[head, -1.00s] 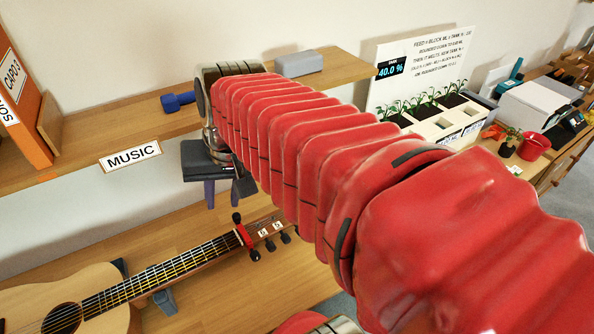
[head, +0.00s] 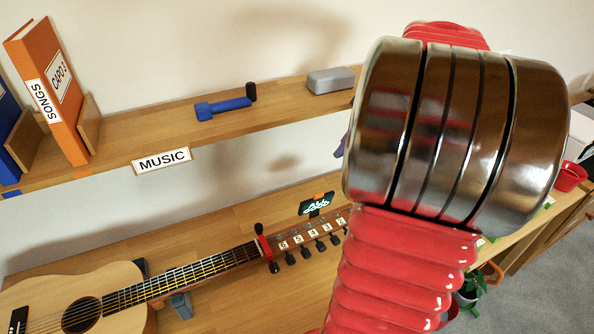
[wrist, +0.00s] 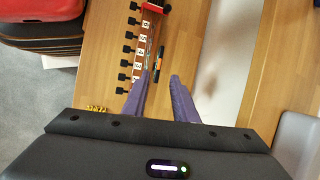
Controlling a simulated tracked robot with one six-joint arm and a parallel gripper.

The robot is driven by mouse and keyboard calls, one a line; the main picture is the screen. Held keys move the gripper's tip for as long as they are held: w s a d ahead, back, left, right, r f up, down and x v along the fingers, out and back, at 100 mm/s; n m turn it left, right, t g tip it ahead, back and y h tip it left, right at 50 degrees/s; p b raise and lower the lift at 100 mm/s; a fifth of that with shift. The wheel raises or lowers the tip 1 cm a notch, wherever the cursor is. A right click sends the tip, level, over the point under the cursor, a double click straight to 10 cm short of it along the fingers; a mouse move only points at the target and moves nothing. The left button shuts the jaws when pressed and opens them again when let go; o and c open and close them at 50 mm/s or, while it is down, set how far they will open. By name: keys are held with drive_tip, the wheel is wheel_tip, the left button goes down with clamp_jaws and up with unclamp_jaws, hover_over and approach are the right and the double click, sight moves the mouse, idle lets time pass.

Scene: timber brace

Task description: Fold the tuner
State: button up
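The tuner (head: 316,205) is clipped at the guitar's headstock (head: 310,238). Its dark screen with green and white marks stands up, facing the head camera, with an orange bit on top. In the wrist view the tuner (wrist: 160,60) shows edge-on as a thin dark and orange piece beside the headstock. My gripper (wrist: 160,75) is open and empty, its two purple fingers apart with bare wood between them. The fingertips appear just short of the tuner in that view; I cannot tell their height above it. In the head view my arm hides nearly all of the gripper.
The guitar (head: 120,290) lies on the lower wooden shelf with a red capo (head: 264,245) on its neck. The upper shelf (head: 130,130) holds a blue tool (head: 222,107), a grey case (head: 331,79) and an orange binder (head: 50,90). Bare wood lies behind the guitar neck.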

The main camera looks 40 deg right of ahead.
sight(320, 194)
drive_tip(key=shift+s+d+m, duration=0.3)
drive_tip(key=shift+s+d, duration=0.05)
drive_tip(key=shift+d, duration=0.35)
drive_tip(key=shift+f, duration=0.1)
drive_tip(key=x, duration=1.3)
drive_tip(key=shift+w+a+f, duration=0.25)
drive_tip(key=shift+f, duration=0.05)
drive_tip(key=shift+c, duration=0.5)
clamp_jaws()
